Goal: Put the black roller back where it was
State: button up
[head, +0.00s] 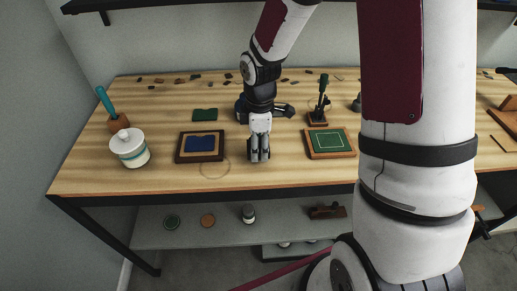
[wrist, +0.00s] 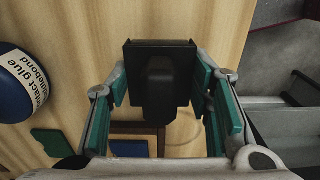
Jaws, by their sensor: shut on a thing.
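My gripper (head: 259,158) is low over the front middle of the table, between two framed pads. In the wrist view my gripper (wrist: 165,90) has its teal finger pads closed on both sides of the black roller (wrist: 160,80), a dark wide block with a rounded part toward the camera. In the head view the roller is mostly hidden by the fingers. I cannot tell whether it touches the table. A faint ring mark (head: 214,175) lies on the wood left of my gripper; the ring (wrist: 184,145) also shows in the wrist view.
A wooden frame with a blue pad (head: 201,143) is left, one with a green pad (head: 329,142) right. A green card (head: 205,115) and blue-lidded glue tin (wrist: 14,82) are nearby. A white jar (head: 130,150) stands far left, a dark upright tool (head: 321,100) behind right.

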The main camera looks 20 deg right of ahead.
jog(key=shift+f, duration=1)
jog(key=shift+f, duration=0.15)
jog(key=o, duration=1.2)
